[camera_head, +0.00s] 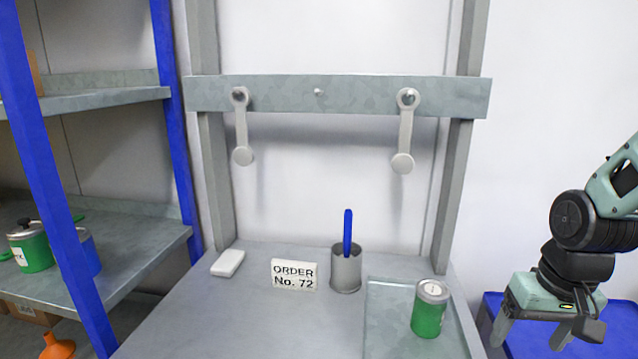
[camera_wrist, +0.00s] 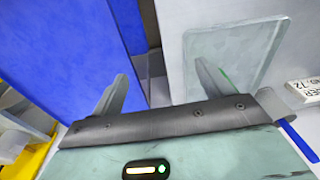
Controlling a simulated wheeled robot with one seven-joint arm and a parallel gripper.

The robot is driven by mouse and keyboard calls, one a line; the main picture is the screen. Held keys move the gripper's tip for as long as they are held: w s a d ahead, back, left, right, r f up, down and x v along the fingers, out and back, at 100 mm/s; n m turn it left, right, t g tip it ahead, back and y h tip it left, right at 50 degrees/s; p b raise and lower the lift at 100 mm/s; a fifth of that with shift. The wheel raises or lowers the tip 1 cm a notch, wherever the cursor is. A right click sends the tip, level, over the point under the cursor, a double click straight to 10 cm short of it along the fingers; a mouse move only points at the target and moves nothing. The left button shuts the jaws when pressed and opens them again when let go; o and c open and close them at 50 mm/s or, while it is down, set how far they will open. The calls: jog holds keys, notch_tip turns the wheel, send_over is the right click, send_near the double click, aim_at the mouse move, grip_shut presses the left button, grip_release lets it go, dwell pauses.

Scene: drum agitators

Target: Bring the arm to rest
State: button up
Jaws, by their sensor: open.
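My gripper (camera_head: 530,335) hangs at the right side of the head view, pointing down beside the bench's right edge. It is open and no object shows between its fingers. In the wrist view, the two fingers of the gripper (camera_wrist: 164,85) stand apart, with a gap between a blue surface (camera_wrist: 70,60) and the bench behind them. My arm comes in from the right edge of the head view; the rest of it is out of frame.
The grey bench (camera_head: 220,315) holds a tray (camera_head: 385,310) with a green can (camera_head: 428,310), an order sign (camera_head: 294,274), a cup (camera_head: 346,272) with a blue stick, and a white block (camera_head: 228,263). Two agitators (camera_head: 241,130) (camera_head: 405,135) hang from the rail (camera_head: 320,110). A blue surface (camera_head: 490,303) lies under my gripper.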

jog(key=s+a+r+n, duration=0.2)
jog(key=s+a+n, duration=0.2)
jog(key=s+a, duration=0.3)
jog(key=s+a+r+n+g, duration=0.1)
jog(key=s+a+n, duration=0.4)
jog(key=a, duration=0.6)
jog(key=shift+s+a+r, duration=0.35)
jog(key=shift+s, duration=0.6)
